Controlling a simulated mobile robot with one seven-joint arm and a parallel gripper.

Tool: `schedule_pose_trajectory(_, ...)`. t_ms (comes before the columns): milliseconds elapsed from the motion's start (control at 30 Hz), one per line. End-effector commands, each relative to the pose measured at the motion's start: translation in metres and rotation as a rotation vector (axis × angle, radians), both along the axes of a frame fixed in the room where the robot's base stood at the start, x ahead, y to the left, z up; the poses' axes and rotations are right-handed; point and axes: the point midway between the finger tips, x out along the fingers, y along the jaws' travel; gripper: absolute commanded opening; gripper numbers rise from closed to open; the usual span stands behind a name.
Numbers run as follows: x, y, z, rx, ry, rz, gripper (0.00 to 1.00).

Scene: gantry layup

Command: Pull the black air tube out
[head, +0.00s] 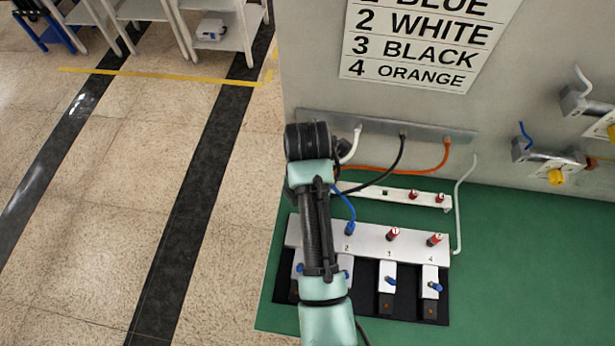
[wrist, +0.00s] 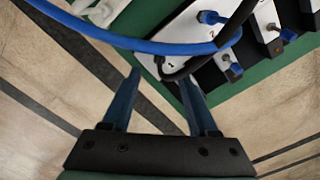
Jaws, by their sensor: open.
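The black air tube (head: 396,160) leaves the wall strip and runs down left behind my arm in the head view. In the wrist view the black tube (wrist: 245,12) curves down beside the 1 mark on the white manifold (wrist: 186,38); its plugged end is not clearly visible. My gripper (wrist: 161,77) is open, its two blue fingers apart with the tube's lower bend just beyond the right fingertip. I cannot tell whether they touch. My gripper is hidden behind my arm in the head view. The manifold (head: 412,250) also shows there, with red-capped ports at 3 and 4.
A blue tube (wrist: 150,46) crosses close in front of the wrist camera; in the head view it meets port 2 (head: 350,228). An orange tube (head: 400,171) and a loose white tube (head: 457,205) are nearby. Blue-knobbed valves (head: 387,280) line the front. A sign (head: 420,45) hangs above.

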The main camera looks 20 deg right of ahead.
Motion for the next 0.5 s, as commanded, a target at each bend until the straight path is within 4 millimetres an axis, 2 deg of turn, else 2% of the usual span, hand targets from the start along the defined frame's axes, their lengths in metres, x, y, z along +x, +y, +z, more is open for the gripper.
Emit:
schedule_pose_trajectory(200,-0.001,0.001,-0.038,0.001,0.003,0.000,0.60)
schedule_pose_trajectory(333,0.000,0.000,-0.053,0.001,0.001,0.000,0.60)
schedule_pose_trajectory(500,0.000,0.000,-0.063,0.000,0.000,-0.001,0.60)
